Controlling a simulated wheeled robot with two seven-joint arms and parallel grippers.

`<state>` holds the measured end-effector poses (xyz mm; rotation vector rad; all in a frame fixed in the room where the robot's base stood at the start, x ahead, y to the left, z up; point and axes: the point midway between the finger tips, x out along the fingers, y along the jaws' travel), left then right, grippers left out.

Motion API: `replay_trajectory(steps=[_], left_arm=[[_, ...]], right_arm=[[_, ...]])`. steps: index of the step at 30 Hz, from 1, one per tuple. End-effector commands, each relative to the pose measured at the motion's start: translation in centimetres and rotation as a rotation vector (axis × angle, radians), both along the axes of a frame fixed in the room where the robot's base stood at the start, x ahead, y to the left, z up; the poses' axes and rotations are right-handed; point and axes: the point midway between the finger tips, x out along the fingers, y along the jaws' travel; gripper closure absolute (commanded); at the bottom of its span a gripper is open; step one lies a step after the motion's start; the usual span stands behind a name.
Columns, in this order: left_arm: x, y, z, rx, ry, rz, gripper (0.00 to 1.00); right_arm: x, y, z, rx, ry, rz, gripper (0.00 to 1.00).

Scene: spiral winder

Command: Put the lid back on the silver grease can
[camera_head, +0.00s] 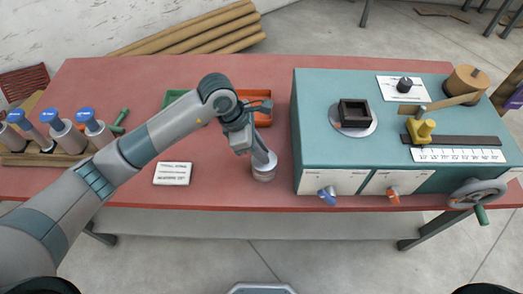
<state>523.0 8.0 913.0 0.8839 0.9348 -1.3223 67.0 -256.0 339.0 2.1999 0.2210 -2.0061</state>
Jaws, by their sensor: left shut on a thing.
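The silver grease can (263,177) stands upright on the red bench top, left of the teal machine and close to the bench's front edge. My left gripper (264,160) points down at the can's top and is shut on the lid (268,168). The lid is small and partly hidden by the fingers. It is at the can's mouth, but I cannot tell whether it is seated or just above the rim. My right gripper is not in view.
The teal machine (310,120) stands close on the right. A white card (172,174) lies left of the can.

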Motion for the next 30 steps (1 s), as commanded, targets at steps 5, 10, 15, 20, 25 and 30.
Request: replay_trajectory(steps=[5, 10, 15, 20, 25, 30], left_arm=[[0.03, 0.01, -0.08, 0.000, -0.001, 0.000, 1.00], [0.00, 0.00, -0.05, 0.000, 0.000, 0.000, 1.00], [-0.01, 0.00, -0.02, 0.000, 0.000, 0.000, 1.00], [-0.01, 0.00, -0.02, 0.000, 0.000, 0.000, 1.00], [0.00, 0.01, -0.03, 0.000, 0.000, 0.000, 0.68], [0.00, 0.01, -0.03, 0.000, 0.000, 0.000, 0.63]], right_arm=[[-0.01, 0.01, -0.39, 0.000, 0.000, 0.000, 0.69], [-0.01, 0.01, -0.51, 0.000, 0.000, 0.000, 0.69], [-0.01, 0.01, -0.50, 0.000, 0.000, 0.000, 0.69], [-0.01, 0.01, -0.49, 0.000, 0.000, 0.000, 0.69], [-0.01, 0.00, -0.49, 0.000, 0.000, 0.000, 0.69], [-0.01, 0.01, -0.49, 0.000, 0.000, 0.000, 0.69]])
